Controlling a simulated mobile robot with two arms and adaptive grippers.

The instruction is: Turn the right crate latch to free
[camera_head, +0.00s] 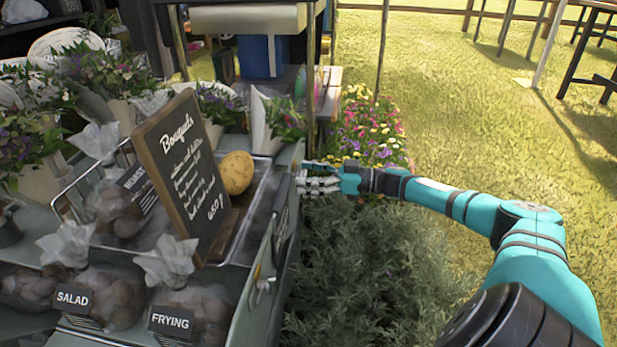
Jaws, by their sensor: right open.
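My right gripper (305,178) reaches in from the right, its fingertips pointing left at the upper outer side of the grey-green display stand (258,312). Its two fingers are apart, with no object visible between them. I cannot tell whether the fingertips touch the stand. A small metal fitting (262,283) shows lower on the stand's side, nearer to me and apart from the gripper; it may be a latch, but its kind and position are unclear. No crate latch is clearly visible at the fingertips. My left gripper is out of view.
Bagged potatoes (192,315) fill the lower front. Grey-green bushes (365,265) grow below my right arm. Open grass (470,110) lies beyond.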

